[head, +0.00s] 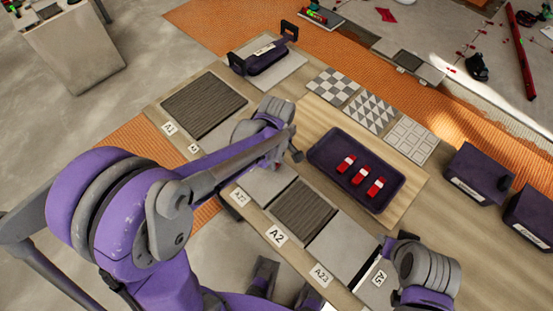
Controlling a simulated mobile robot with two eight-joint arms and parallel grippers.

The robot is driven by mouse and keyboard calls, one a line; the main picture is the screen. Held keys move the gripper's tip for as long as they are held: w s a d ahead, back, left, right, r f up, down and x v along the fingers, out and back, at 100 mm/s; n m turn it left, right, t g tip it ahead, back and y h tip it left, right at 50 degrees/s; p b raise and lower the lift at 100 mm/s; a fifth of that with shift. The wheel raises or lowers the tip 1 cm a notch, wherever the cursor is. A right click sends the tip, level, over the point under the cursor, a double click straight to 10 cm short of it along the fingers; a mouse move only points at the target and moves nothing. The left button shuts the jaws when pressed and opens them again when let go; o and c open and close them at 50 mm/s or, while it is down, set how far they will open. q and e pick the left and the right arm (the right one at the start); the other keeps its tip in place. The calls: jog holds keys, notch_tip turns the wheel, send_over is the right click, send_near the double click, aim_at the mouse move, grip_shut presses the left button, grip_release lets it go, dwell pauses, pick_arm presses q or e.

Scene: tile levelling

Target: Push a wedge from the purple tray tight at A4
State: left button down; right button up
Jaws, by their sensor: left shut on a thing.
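The dark purple tray (395,203) lies on a light wooden board, right of centre. Three red wedges (361,174) with pale bands lie in it, apart from each other. My left gripper (287,157) is just left of the tray, above the bench near the grey tiles. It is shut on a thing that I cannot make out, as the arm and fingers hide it. My right wrist (428,268) is at the lower right; its fingers are not clear. I cannot read a label A4; a turned label (379,278) is hard to read.
A ribbed dark tile (304,211) lies by label A2 (277,235), with plain grey tiles beside it. Another ribbed tile (204,104) lies at the back left. Patterned sample tiles (371,113) lie behind the tray. Two dark bins (478,172) stand at the right.

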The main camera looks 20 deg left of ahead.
pick_arm(q)
jog(key=shift+f, duration=0.1)
jog(key=shift+a, duration=0.15)
dwell(0.5)
jog(key=shift+w+a, duration=0.2)
jog(key=shift+a, duration=0.25)
jog(key=shift+w+a, duration=0.2)
jog(key=shift+a, duration=0.25)
jog(key=shift+w+a, duration=0.35)
jog(key=shift+a, duration=0.45)
dwell(1.0)
jog(key=c, duration=0.6)
grip_release()
notch_tip(320, 180, up, 11)
jog(key=shift+f+p, duration=0.1)
jog(key=shift+p, duration=0.35)
